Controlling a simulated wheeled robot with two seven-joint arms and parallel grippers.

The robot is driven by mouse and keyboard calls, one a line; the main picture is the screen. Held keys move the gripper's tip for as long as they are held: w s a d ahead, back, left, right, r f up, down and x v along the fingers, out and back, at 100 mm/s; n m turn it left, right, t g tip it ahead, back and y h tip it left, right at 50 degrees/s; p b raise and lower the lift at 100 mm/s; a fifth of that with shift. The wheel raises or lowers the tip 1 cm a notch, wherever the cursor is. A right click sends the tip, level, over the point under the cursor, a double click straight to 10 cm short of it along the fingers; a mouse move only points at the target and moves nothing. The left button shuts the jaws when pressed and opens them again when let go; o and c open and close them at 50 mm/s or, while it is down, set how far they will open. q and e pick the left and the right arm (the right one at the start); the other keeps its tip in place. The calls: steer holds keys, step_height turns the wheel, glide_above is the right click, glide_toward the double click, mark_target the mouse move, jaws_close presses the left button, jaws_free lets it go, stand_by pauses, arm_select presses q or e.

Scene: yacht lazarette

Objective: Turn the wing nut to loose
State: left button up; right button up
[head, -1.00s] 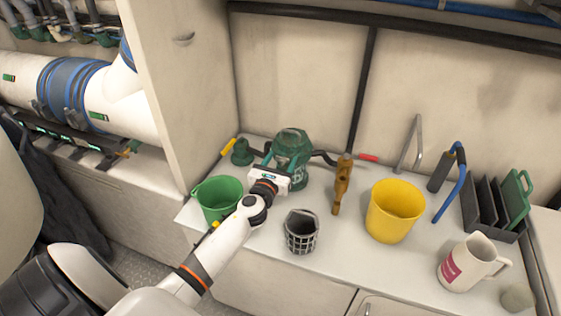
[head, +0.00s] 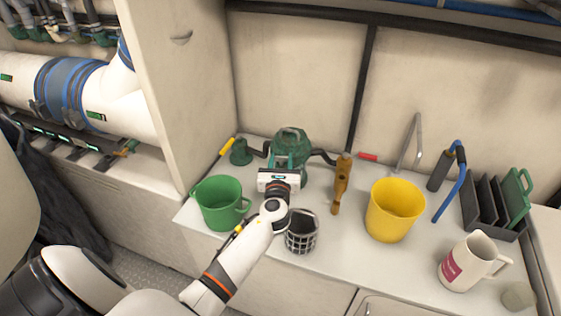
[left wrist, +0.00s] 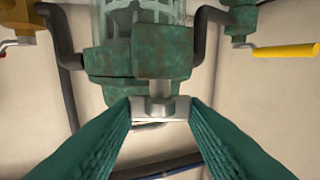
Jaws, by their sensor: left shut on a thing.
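The green strainer body (head: 290,142) stands on the white counter against the back wall, with a dark hose on each side. My left gripper (head: 282,168) is in front of it and hides its lower front in the head view. In the left wrist view, the silver wing nut (left wrist: 160,107) sits under a green bronze block (left wrist: 140,58) on the strainer. The left fingers (left wrist: 160,112) are shut on the wing nut, one on each side. My right gripper is in neither view.
A green bucket (head: 215,205) and a dark mesh basket (head: 301,238) stand close to my left arm. A yellow handle (head: 226,147) is left of the strainer.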

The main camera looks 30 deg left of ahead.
arm_select(q)
steer(key=o, duration=1)
steer(key=shift+s, duration=0.1)
steer(key=v, duration=1.2)
steer(key=shift+c, duration=0.6)
